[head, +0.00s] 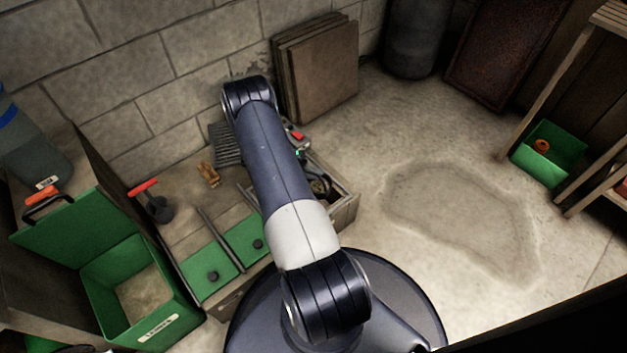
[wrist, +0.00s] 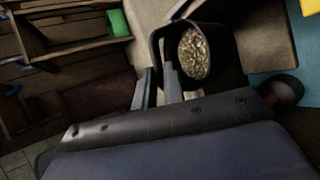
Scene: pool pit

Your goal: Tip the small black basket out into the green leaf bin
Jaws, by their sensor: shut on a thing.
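In the wrist view, the small black basket (wrist: 157,50) shows close up, with a pale speckled mass of loose bits inside it. My gripper (wrist: 158,85) is shut on the basket's near left side, with one finger on each side of the wall. In the head view the basket and fingers are mostly hidden by my arm; I cannot make them out clearly. The green leaf bin (head: 185,315) stands at the lower left of the head view. Its green lid (head: 75,233) is up, and a pale brown bottom or filling shows inside. The bin is apart from my arm.
A black scoop with a red handle (head: 155,207) stands beside the bin. Green covers with black knobs (head: 208,275) lie along the low bench. Brown boards (head: 318,75) lean on the wall. A green box (head: 550,155) sits by the right shelf. The floor at right is clear.

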